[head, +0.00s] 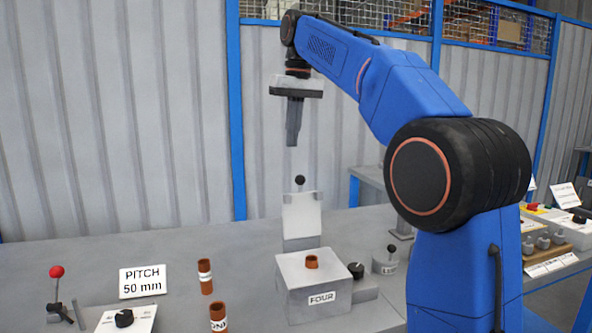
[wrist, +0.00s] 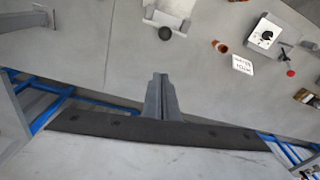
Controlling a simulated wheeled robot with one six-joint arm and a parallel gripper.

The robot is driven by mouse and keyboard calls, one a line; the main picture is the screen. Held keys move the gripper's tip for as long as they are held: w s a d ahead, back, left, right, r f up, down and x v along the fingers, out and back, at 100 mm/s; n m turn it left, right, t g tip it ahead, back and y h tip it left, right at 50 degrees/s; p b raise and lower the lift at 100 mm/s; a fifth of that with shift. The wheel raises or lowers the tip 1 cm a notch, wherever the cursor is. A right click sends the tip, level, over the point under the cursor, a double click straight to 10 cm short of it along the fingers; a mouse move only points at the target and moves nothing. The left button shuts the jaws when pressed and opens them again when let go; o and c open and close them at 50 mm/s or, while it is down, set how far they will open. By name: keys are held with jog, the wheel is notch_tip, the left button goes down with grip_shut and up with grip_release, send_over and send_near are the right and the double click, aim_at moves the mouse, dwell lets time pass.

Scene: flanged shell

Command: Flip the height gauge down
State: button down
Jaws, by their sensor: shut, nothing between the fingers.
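A pale upright plate (head: 301,214), which looks like the height gauge, stands behind the grey block marked FOUR (head: 312,285). A dark ball knob (head: 300,181) on a short stem shows just above its top edge. In the wrist view the knob (wrist: 165,33) lies near the top, beside the plate (wrist: 168,18). My gripper (head: 292,143) points straight down, shut and empty, above the knob with a clear gap in the head view. In the wrist view my gripper (wrist: 160,78) appears below the knob, apart from it. A copper-brown tube (head: 312,262) sits in the block's top.
Two brown tubes (head: 205,276) stand left of the block. Further left are a PITCH 50 mm sign (head: 142,281), a red-ball lever (head: 57,272) and a panel with a black knob (head: 124,318). A small lever (head: 391,250) stands right of the block. The bench behind is bare.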

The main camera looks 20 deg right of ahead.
notch_tip(320, 180, down, 9)
jog(key=s, duration=0.2)
jog(key=shift+s+r, duration=0.2)
jog(key=shift+s, duration=0.2)
jog(key=shift+d, duration=0.1)
dwell(0.4)
